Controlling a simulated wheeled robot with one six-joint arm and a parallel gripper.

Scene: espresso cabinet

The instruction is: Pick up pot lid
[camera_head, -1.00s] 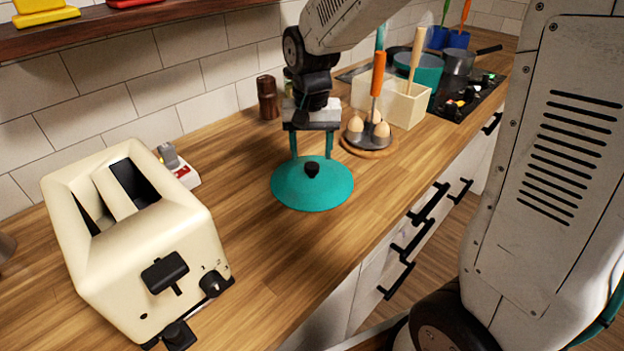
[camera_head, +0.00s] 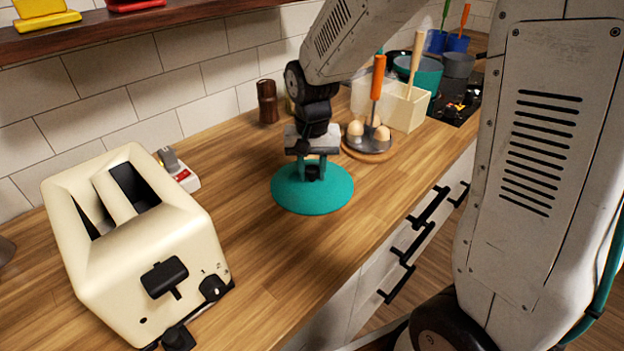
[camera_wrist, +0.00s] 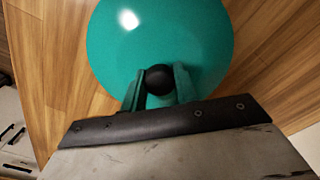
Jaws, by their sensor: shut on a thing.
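The pot lid (camera_head: 330,196) is a round teal disc with a black knob, lying on the wooden counter right of the toaster. My gripper (camera_head: 312,170) is over the lid's centre with its teal fingers shut on the black knob. In the wrist view the lid (camera_wrist: 190,35) fills the top middle, and the round knob sits between the two fingertips of my gripper (camera_wrist: 159,80). The lid appears to rest on the counter. The knob is partly hidden by the fingers in the head view.
A cream toaster (camera_head: 140,240) stands at the left. An egg holder (camera_head: 367,147) with eggs and a cream utensil box (camera_head: 405,105) stand behind and right of the lid. A brown grinder (camera_head: 267,101) is near the wall. Bare counter (camera_head: 265,255) lies in front of the lid.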

